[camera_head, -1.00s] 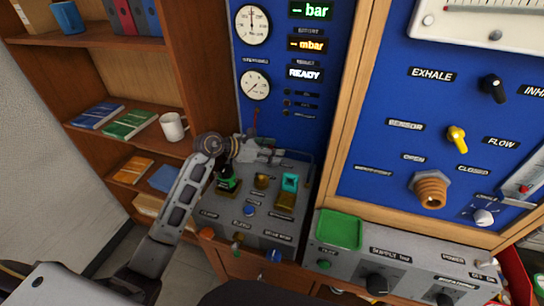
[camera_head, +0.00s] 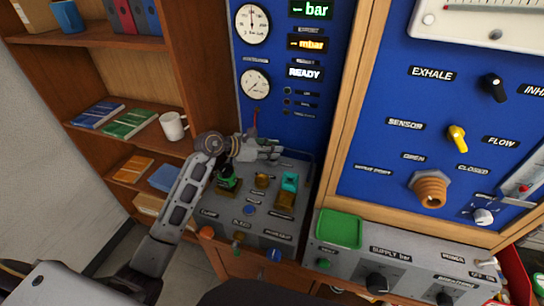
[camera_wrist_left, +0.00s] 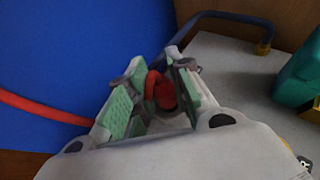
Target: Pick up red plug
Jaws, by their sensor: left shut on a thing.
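The red plug (camera_wrist_left: 163,92) shows in the left wrist view between the two green-padded fingers of my left gripper (camera_wrist_left: 153,98). The gripper is shut on it, and the fingers hide part of it. In the head view my left gripper (camera_head: 272,150) is over the back of the grey bench panel, close to the blue wall panel. A small red piece (camera_head: 256,118) shows just above it there; I cannot tell whether it is the plug or its hose. A red hose (camera_wrist_left: 42,107) runs in from the left in the wrist view. My right gripper is not in view.
The grey bench panel (camera_head: 213,216) carries a green-topped part (camera_head: 228,178), a teal block (camera_head: 290,181), brass fittings and knobs. A dark blue rail (camera_wrist_left: 225,17) bends around behind the gripper. A shelf with a white mug (camera_head: 173,126) stands left. A green tray (camera_head: 339,230) is at right.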

